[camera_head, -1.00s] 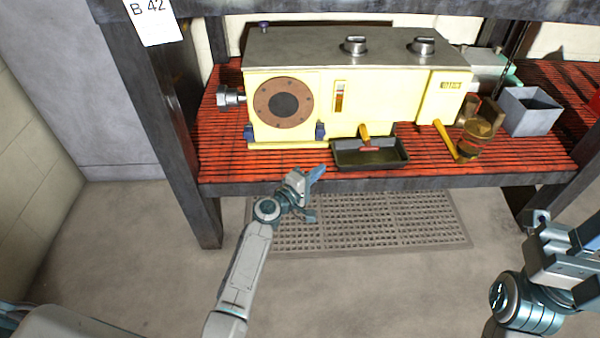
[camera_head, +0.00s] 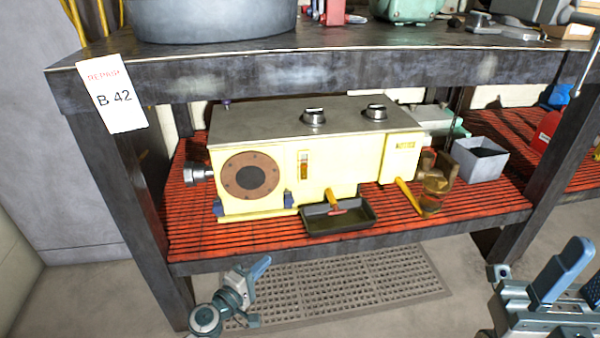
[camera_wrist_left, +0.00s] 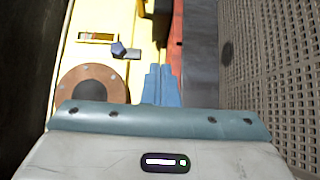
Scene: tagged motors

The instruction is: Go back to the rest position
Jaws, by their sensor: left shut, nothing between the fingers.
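My left gripper (camera_head: 260,267) is low in the head view, in front of the lower shelf's front edge and over the floor grate. It is shut and empty. In the left wrist view its two blue fingers (camera_wrist_left: 161,85) lie together, with the yellow machine behind them. My right gripper (camera_head: 565,272) is at the lower right corner of the head view, partly cut off by the frame. It holds nothing that I can see, and its finger gap is not clear.
A yellow machine (camera_head: 313,162) with a black drip tray (camera_head: 340,218) stands on the red slatted lower shelf (camera_head: 190,232). The bench top (camera_head: 330,48) above carries a grey tub (camera_head: 210,18). A grey box (camera_head: 480,160) stands right of the machine.

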